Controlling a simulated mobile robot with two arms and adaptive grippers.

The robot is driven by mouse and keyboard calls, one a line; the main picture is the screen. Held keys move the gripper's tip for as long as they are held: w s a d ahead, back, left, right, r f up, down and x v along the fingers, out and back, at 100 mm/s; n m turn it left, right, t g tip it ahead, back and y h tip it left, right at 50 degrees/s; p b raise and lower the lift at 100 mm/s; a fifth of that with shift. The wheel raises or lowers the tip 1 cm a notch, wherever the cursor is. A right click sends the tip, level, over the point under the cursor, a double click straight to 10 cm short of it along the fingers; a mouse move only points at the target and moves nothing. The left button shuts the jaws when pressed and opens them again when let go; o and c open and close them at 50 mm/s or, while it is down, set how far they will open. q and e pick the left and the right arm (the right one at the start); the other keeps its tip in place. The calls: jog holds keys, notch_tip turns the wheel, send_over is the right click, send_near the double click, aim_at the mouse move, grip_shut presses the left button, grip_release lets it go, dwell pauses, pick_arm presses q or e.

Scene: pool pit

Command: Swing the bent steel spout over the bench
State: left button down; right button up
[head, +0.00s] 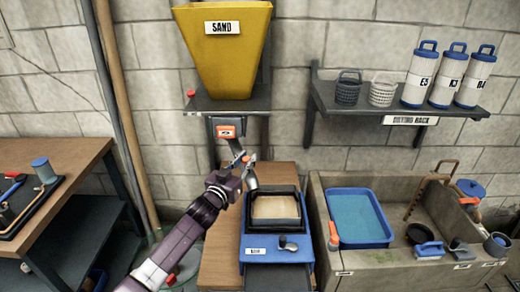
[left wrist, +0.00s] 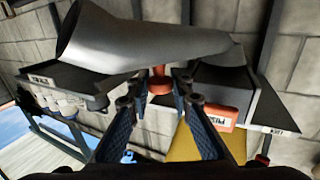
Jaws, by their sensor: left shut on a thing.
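The bent steel spout (head: 250,177) hangs below the hopper's outlet, its lower end near the back left corner of the blue sand box. It fills the top of the left wrist view (left wrist: 140,45). A red knob (left wrist: 160,82) on it sits between the fingers of my left gripper (head: 240,163), which is shut on it. The fingers hide part of the spout in the head view. The wooden bench (head: 222,255) stands below, with the blue box (head: 279,257) and its sand-filled tray on it. My right gripper is not in view.
A yellow SAND hopper (head: 222,50) stands on a dark shelf above, with an orange PUSH part (head: 229,130) below it. A stone sink (head: 375,263) with a blue basin (head: 358,218) is right. A drying rack (head: 400,108) hangs above it. A wooden table (head: 75,158) is left.

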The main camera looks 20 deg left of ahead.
pick_arm(q)
jog(key=s+a+m+g+h+b, duration=0.1)
jog(key=s+a+m+h, duration=0.2)
jog(key=a+h, duration=0.3)
jog(key=shift+s+m+g, duration=0.25)
jog(key=shift+m+g, duration=0.05)
jog(key=shift+m, duration=0.3)
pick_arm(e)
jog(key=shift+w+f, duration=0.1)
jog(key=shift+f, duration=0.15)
pick_arm(q)
jog(key=shift+h, duration=0.3)
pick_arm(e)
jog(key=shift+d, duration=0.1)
pick_arm(q)
jog(key=c, duration=1.7)
grip_release()
jog(key=shift+c, duration=0.2)
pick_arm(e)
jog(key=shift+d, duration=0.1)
pick_arm(q)
jog(key=v, duration=1.2)
jog(key=shift+r, duration=0.1)
